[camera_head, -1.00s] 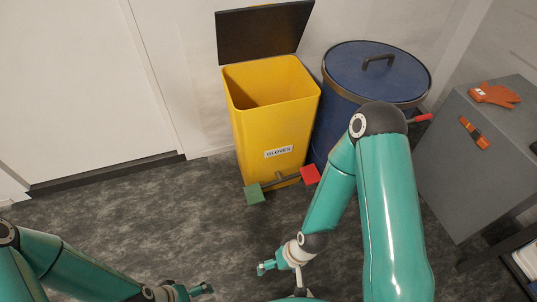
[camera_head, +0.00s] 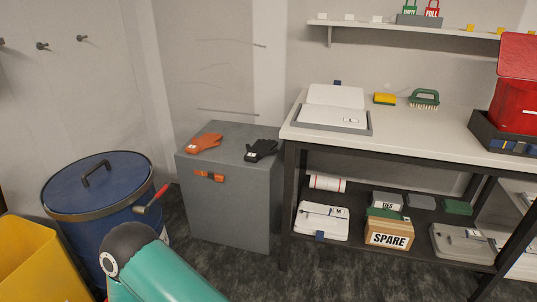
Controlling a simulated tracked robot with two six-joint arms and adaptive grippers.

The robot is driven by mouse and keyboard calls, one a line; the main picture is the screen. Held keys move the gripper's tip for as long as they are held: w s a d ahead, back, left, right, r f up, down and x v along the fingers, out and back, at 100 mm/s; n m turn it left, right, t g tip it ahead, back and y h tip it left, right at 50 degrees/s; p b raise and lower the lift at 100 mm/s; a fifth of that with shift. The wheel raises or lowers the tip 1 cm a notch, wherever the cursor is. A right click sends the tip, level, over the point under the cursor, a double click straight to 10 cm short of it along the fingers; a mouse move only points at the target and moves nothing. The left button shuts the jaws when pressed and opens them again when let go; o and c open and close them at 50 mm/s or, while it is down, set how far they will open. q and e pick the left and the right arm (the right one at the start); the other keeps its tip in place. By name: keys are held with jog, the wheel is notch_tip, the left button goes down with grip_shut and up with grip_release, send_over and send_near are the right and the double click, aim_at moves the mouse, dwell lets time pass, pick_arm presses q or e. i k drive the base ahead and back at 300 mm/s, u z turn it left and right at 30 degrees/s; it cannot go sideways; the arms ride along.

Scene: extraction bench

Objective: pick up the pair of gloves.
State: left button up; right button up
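Part of my teal arm is at the bottom left, below and in front of the cabinet. Neither of my grippers is in the picture.
A blue lidded drum (camera_head: 95,205) with a red-ended handle stands left of the cabinet, and a yellow bin (camera_head: 40,262) is at the lower left.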

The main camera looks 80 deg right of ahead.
aim_at(262, 149)
jog(key=z, duration=0.05)
jog(key=k, duration=1.3)
jog(key=z, duration=0.6)
jog(key=i, duration=2.05)
jog(key=z, duration=1.9)
jog(key=i, duration=0.5)
jog(key=z, duration=0.15)
